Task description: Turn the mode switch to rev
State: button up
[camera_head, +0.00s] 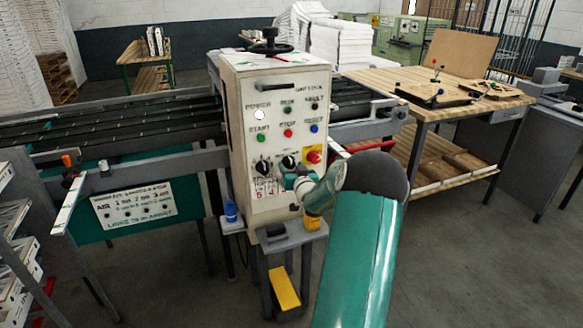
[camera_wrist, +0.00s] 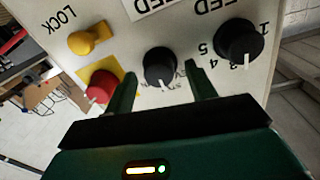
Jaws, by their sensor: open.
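The control panel (camera_head: 265,110) is a cream box with buttons, lamps and a row of knobs. A small black knob with a white line, which I take as the mode switch (camera_wrist: 160,66), is in the middle of the wrist view; it also shows in the head view (camera_head: 289,161). Small marks beside it are too blurred to read. My gripper (camera_wrist: 161,74) is open, its two green fingers on either side of the knob in the picture. I cannot tell whether they touch it. In the head view my gripper (camera_head: 296,184) is close to the panel front.
In the wrist view, a larger black numbered dial (camera_wrist: 240,40) sits right of the knob, a red knob (camera_wrist: 101,86) left, and a yellow LOCK knob (camera_wrist: 88,41) at upper left. A wooden workbench (camera_head: 440,92) stands right of the panel. Machine rails (camera_head: 120,118) extend left.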

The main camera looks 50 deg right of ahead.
jog(key=shift+w+d, duration=0.25)
jog(key=shift+w, duration=0.15)
jog(key=c, duration=1)
jog(key=shift+n, duration=0.3)
jog(key=n, duration=0.4)
jog(key=shift+f+n, duration=0.1)
jog(key=shift+n, duration=2.2)
